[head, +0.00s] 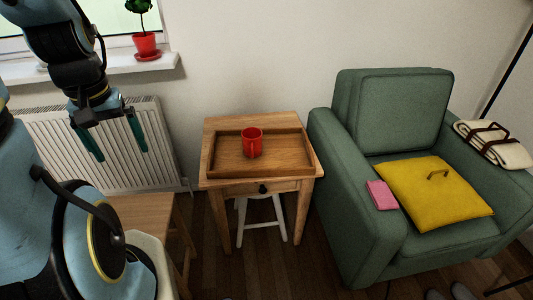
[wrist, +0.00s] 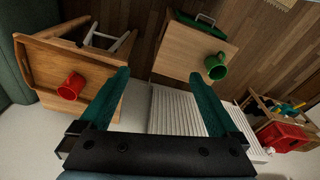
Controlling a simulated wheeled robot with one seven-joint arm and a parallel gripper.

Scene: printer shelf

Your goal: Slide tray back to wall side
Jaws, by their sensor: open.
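A brown wooden tray (head: 284,148) lies on a small wooden side table (head: 250,121) against the wall. It sits toward the table's front edge, with a bare strip of tabletop behind it on the wall side. A red mug (head: 252,145) stands upright in the tray. In the wrist view the tray (wrist: 45,66) and red mug (wrist: 70,87) show at the left. My gripper (head: 122,156) is open and empty, in front of the radiator, to the left of the table and apart from it. Its two teal fingers (wrist: 160,73) are spread wide in the wrist view.
A green armchair (head: 395,112) with a yellow cushion (head: 435,192) stands close on the table's right. A radiator (head: 70,150) is at the left under the window sill. A second wooden table (wrist: 185,50) holds a green mug (wrist: 215,67). A white stool (head: 262,222) stands under the side table.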

